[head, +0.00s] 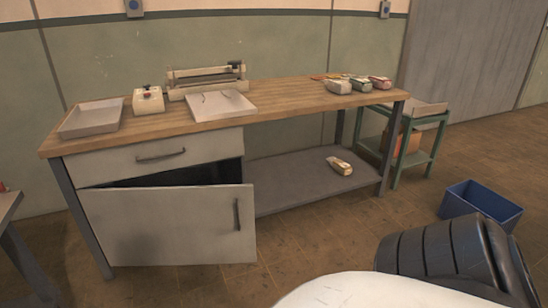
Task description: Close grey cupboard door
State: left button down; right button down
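The grey cupboard door (165,228) hangs at the left of the workbench, below a shut drawer (125,163). The door stands partly open, swung out toward me, with a dark gap along its top showing the cupboard's inside. Its vertical dark handle (237,214) is near the door's right edge. Neither of my grippers is in the head view. A black ribbed part and a white surface at the lower right look like parts of my own body.
A blue bin (481,205) stands on the floor at right. The floor before the door looks clear.

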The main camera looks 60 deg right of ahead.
aim_at(211, 224)
jog(key=z, duration=0.1)
jog(key=k, duration=0.35)
jog(key=z, duration=2.2)
jog(key=i, duration=2.2)
jog(key=u, duration=1.05)
jog(key=i, duration=0.45)
jog(key=u, duration=0.55)
